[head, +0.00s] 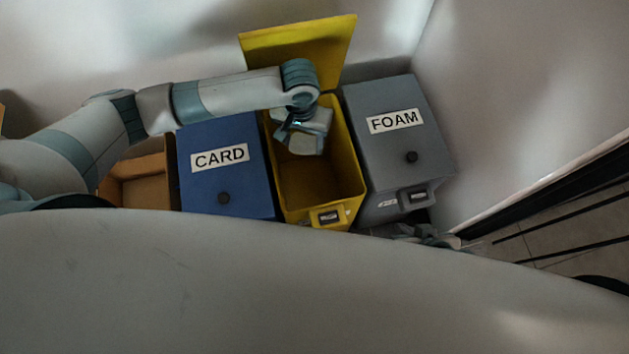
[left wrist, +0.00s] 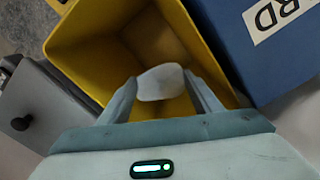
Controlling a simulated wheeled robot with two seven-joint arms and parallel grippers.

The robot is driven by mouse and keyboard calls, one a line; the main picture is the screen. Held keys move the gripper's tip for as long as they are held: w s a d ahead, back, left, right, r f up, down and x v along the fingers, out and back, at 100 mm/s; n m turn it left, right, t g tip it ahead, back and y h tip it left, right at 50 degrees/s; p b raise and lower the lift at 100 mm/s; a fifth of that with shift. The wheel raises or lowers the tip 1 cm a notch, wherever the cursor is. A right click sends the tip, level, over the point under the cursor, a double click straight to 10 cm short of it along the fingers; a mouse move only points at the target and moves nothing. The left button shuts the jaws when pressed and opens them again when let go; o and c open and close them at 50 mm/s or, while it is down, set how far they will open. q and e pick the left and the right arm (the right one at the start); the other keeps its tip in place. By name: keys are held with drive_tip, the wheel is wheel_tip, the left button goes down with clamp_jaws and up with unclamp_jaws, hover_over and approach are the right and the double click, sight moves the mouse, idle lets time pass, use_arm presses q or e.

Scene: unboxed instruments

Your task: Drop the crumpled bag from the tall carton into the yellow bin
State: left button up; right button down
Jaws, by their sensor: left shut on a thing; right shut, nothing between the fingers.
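The yellow bin (head: 355,185) stands open, its lid (head: 345,50) raised against the wall behind. My left gripper (head: 303,128) is over the bin's opening, fingers pointing down. It is shut on the pale crumpled bag (head: 305,145). In the left wrist view the bag (left wrist: 161,82) shows between the two fingertips, with the inside of the yellow bin (left wrist: 85,60) beyond it. An open brown carton (head: 140,168) stands left of the blue bin, partly hidden by my left arm. My right gripper (head: 428,236) shows only in part at the lower right, shut and empty.
A blue bin labelled CARD (head: 225,180) stands directly left of the yellow bin, lid closed. A grey bin labelled FOAM (head: 390,150) stands directly right of it, also closed. A wall is close behind the bins. A dark barred rack (head: 540,235) is at the far right.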

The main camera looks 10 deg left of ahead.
use_arm(q)
drive_tip(key=o, duration=1.1)
drive_tip(key=shift+c, duration=0.2)
drive_tip(key=shift+r, duration=0.1)
wheel_tip(320, 180, up, 17)
drive_tip(key=p, duration=0.3)
use_arm(e)
drive_tip(key=s+d+g, duration=0.1)
drive_tip(key=s+d+h, duration=0.1)
drive_tip(key=d, duration=0.1)
drive_tip(key=s+d+g, duration=0.1)
drive_tip(key=shift+s+d+g+h, duration=0.1)
drive_tip(key=shift+d+g+h, duration=0.2)
use_arm(q)
drive_tip(key=shift+r, duration=0.1)
use_arm(e)
drive_tip(key=shift+a+r, duration=0.15)
drive_tip(key=shift+r, duration=0.1)
drive_tip(key=shift+f, duration=0.1)
